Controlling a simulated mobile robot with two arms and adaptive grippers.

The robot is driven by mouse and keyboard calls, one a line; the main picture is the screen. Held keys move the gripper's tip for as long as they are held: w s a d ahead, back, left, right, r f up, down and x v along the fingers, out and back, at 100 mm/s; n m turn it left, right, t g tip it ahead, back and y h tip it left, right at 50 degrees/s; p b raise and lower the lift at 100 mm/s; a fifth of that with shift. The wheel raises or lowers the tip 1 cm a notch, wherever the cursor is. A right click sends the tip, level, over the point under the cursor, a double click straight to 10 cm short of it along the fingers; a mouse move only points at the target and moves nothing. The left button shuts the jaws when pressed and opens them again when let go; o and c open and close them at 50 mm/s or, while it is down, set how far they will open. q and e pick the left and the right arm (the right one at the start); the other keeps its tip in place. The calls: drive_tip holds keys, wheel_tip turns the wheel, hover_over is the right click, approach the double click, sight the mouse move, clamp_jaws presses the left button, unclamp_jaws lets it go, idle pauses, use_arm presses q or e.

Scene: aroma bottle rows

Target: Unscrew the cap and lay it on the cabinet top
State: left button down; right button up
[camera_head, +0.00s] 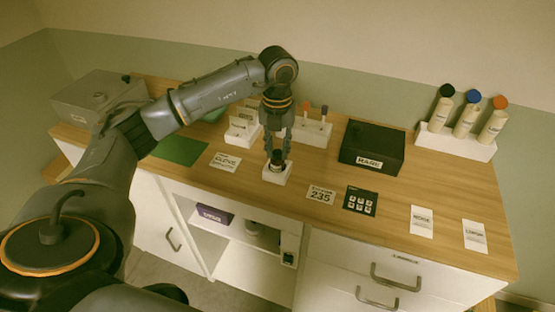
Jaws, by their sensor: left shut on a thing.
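My left gripper (277,153) points straight down over the middle of the cabinet top. Its fingers are shut on the dark cap (277,155) of a small bottle. The bottle stands in a small white holder block (277,175) near the front edge of the cabinet top (310,177). The fingers hide most of the cap and bottle, so I cannot tell whether the cap is still seated on the neck. My right gripper is not in view.
A white rack (455,142) with three capped bottles is at the back right. Cards (320,195) lie along the front. A green mat (180,150) lies to the left, and a grey box (98,97) stands far left.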

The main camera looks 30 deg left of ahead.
use_arm(q)
drive_tip(key=n+p, duration=0.1)
drive_tip(key=n, duration=0.4)
drive_tip(key=shift+r+n, duration=0.15)
drive_tip(key=shift+n, duration=0.25)
drive_tip(key=n+p, duration=0.1)
drive_tip(key=n, duration=0.3)
drive_tip(key=n+p, duration=0.1)
drive_tip(key=n, duration=0.2)
drive_tip(key=c, duration=1.2)
unclamp_jaws()
